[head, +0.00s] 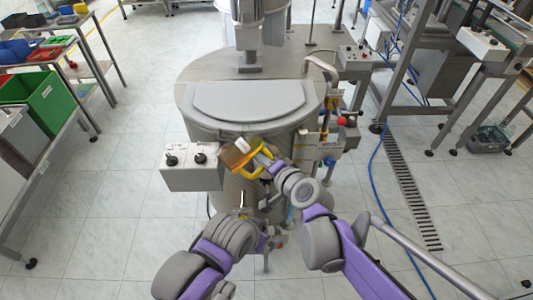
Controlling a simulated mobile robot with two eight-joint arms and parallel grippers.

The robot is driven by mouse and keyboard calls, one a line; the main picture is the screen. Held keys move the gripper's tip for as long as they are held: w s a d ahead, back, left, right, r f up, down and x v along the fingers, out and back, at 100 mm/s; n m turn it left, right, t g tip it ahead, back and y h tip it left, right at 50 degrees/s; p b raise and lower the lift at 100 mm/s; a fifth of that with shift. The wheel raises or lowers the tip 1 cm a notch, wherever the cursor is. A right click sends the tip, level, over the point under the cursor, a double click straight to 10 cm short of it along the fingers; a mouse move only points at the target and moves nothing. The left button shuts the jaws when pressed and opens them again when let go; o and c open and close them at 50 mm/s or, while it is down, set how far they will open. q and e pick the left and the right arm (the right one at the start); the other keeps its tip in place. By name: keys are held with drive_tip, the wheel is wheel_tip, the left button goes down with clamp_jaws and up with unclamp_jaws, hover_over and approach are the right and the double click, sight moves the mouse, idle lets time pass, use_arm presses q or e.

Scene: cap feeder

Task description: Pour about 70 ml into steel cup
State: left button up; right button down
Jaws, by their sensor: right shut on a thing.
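My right gripper (265,157) is shut on a small brown-and-yellow container (236,153), held in front of the big steel tank. The container looks tilted, its brown part toward the left; its contents and any stream cannot be made out. My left gripper (268,238) is low in front of the tank's lower part, small and partly hidden by my own arm links, so its jaws cannot be read. I cannot pick out a steel cup for certain.
The round steel tank (205,105) with a flat lid fills the middle. A grey control box (192,179) with two black knobs juts out at its left. Green and red bins (45,98) stand on a left-hand table. A blue hose (374,190) lies on the open floor at right.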

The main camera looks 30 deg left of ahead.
use_arm(q)
drive_tip(key=shift+w+d, duration=0.15)
drive_tip(key=shift+d, duration=0.05)
use_arm(e)
drive_tip(key=shift+r+m, duration=0.15)
drive_tip(key=shift+m, duration=0.15)
idle(0.8)
